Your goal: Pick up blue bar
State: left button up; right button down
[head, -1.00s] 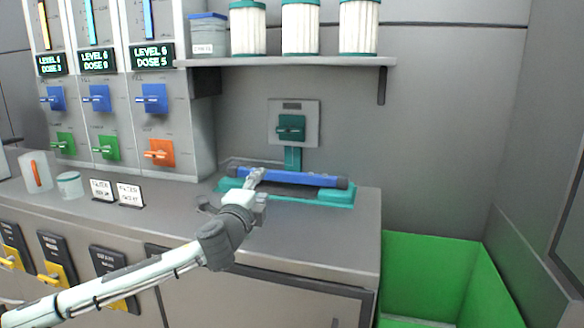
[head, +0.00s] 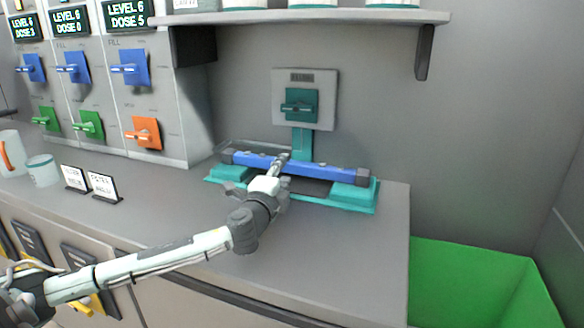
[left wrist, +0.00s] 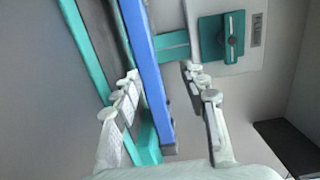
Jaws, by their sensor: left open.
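The blue bar (head: 325,171) has dark end caps and lies across a teal cradle (head: 352,194) on the counter, below a teal lever on a grey wall plate. My left gripper (head: 282,160) is at the middle of the bar in the head view. In the left wrist view, the blue bar (left wrist: 147,62) runs between the two spread fingers of my left gripper (left wrist: 160,88). The fingers look apart from the bar on both sides. My right gripper is out of view.
A shelf (head: 310,17) with containers hangs above the counter (head: 300,240). Dispenser panels with coloured levers stand on the left. Two small label signs (head: 90,184) and a jar (head: 41,169) stand on the counter. A green bin (head: 470,285) is at the lower right.

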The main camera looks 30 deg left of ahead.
aim_at(290, 169)
pick_arm(q)
notch_tip(290, 169, down, 2)
jog(key=shift+f, duration=0.2)
jog(key=shift+r+x, duration=0.2)
jog(key=shift+x, duration=0.9)
jog(key=x, duration=0.4)
jog(key=shift+w+a+p, duration=0.15)
jog(key=shift+w+p, duration=0.15)
jog(key=shift+p, duration=0.1)
jog(key=shift+w+a, duration=0.1)
jog(key=shift+w, duration=0.3)
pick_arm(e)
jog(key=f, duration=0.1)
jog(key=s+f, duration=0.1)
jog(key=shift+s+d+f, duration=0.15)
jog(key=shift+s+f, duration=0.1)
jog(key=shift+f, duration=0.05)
pick_arm(q)
grip_shut()
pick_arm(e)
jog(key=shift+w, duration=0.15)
